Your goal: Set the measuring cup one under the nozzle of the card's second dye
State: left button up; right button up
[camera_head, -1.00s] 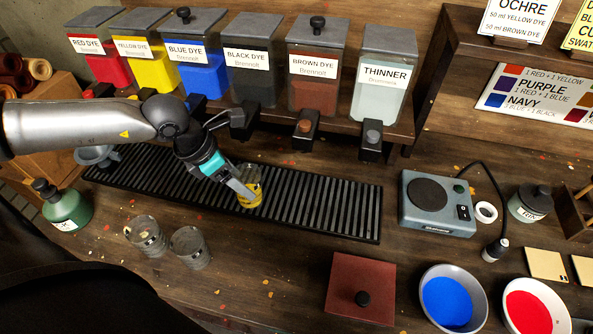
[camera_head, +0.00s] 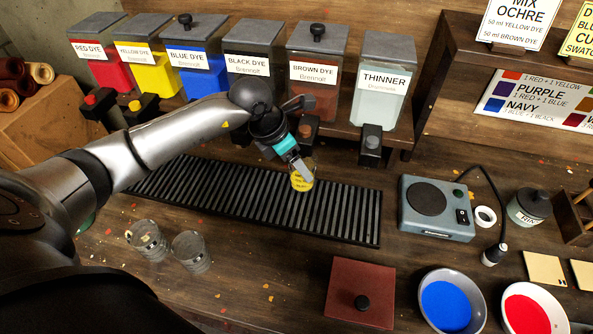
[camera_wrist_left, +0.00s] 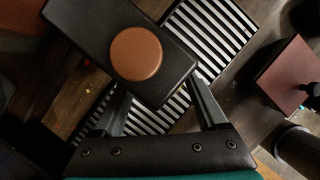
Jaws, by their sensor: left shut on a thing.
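The measuring cup (camera_head: 301,184), with yellow dye in it, is upright over the drip grate (camera_head: 345,236); I cannot tell whether its base touches the slats. My left gripper (camera_head: 303,169) is shut on it. The card (camera_head: 517,24) reads ochre, 50 ml yellow dye and 50 ml brown dye. The brown dye dispenser (camera_head: 313,75) has a black nozzle block with a brown button (camera_head: 306,131), just behind and above the cup. In the left wrist view this block and button (camera_wrist_left: 136,54) cover the space between the fingers and hide the cup. My right gripper is not visible.
Two clear cups (camera_head: 147,240) (camera_head: 190,251) stand at the front left. The thinner dispenser (camera_head: 381,90) is right of the brown one. A grey scale (camera_head: 437,207) stands right of the grate. A red lidded box (camera_head: 361,291) and bowls (camera_head: 447,302) are in front.

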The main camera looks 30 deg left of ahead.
pick_arm(q)
jog(key=shift+f, duration=1.75)
jog(key=shift+f, duration=0.15)
jog(key=o, duration=1.5)
jog(key=shift+c, duration=0.2)
jog(key=v, duration=1.2)
jog(key=shift+w, duration=0.1)
